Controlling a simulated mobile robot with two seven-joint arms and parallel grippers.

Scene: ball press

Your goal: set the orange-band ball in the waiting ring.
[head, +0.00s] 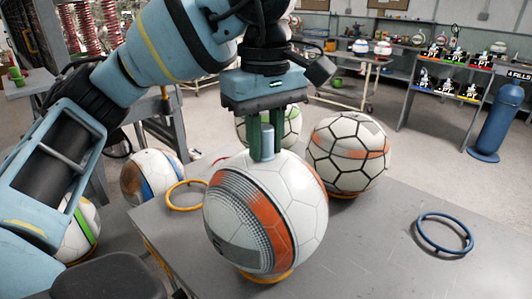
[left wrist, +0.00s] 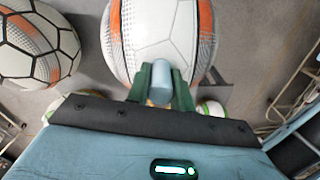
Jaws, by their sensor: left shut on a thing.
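The orange-band ball (head: 268,215), white with orange and dotted grey bands, is at the front of the grey table (head: 390,265). A grey-blue knob (head: 267,142) stands on its top. My left gripper (head: 265,150) is upright above the ball, shut on that knob. The left wrist view shows the knob (left wrist: 162,80) between the green fingers and the ball (left wrist: 125,35) beyond. A yellow-orange ring (head: 265,277) shows under the ball; I cannot tell whether they touch. An empty blue ring (head: 444,234) lies at the right, and an empty yellow ring (head: 185,196) at the left. My right gripper is not in view.
A black-lined white ball with orange patches (head: 348,155) sits right behind the held ball. A green-marked ball (head: 290,127) is partly hidden behind my gripper. Other balls (head: 150,176) stand left of the table. The table between the held ball and blue ring is clear.

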